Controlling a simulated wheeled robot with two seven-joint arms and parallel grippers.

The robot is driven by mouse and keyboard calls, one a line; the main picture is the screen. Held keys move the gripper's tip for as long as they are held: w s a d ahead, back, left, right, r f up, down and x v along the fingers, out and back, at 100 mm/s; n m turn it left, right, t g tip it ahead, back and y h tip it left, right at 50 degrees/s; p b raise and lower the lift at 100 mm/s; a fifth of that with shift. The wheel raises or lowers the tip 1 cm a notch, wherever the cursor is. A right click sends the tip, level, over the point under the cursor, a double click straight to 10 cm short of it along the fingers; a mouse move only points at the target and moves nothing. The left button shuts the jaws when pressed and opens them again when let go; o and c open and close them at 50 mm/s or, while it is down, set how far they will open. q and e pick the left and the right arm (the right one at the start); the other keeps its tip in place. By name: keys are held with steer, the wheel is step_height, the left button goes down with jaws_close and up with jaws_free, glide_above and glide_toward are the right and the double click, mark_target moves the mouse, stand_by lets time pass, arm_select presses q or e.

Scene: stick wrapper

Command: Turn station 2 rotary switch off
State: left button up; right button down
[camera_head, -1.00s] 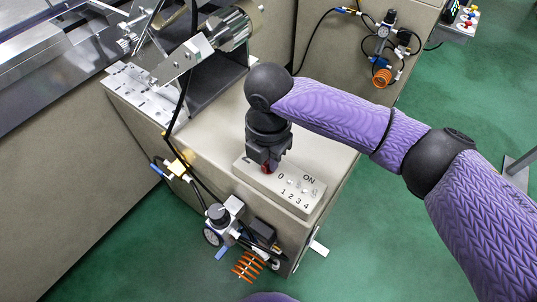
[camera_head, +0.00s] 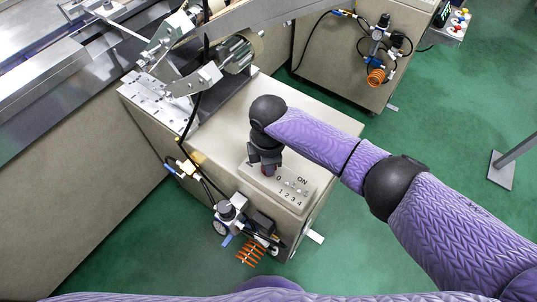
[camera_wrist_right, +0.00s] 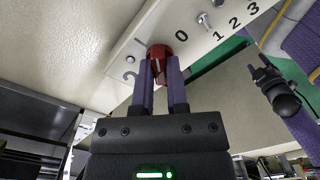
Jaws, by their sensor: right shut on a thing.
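In the head view my right gripper (camera_head: 267,165) reaches down onto the left end of the box and hides most of the switch.
Small toggle switches (camera_head: 289,181) sit on the box beside the numbers. An air regulator (camera_head: 232,207) with hoses and an orange coil is fixed to the cabinet's front. A metal mechanism (camera_head: 205,75) stands behind left.

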steer(key=m+p, duration=0.1)
steer(key=m, duration=0.1)
steer(key=shift+r+m+p, duration=0.15)
steer(key=shift+m+p, duration=0.25)
steer(key=m+p, duration=0.1)
steer(key=m, duration=0.1)
steer(key=shift+m, duration=0.3)
steer(key=m+p, duration=0.1)
steer(key=m, duration=0.1)
steer(key=shift+m, duration=0.3)
steer(key=shift+m+p, duration=0.3)
steer(key=shift+m, duration=0.3)
steer(key=c, duration=0.7)
jaws_free()
steer(key=shift+c, duration=0.2)
steer(key=shift+o, duration=0.5)
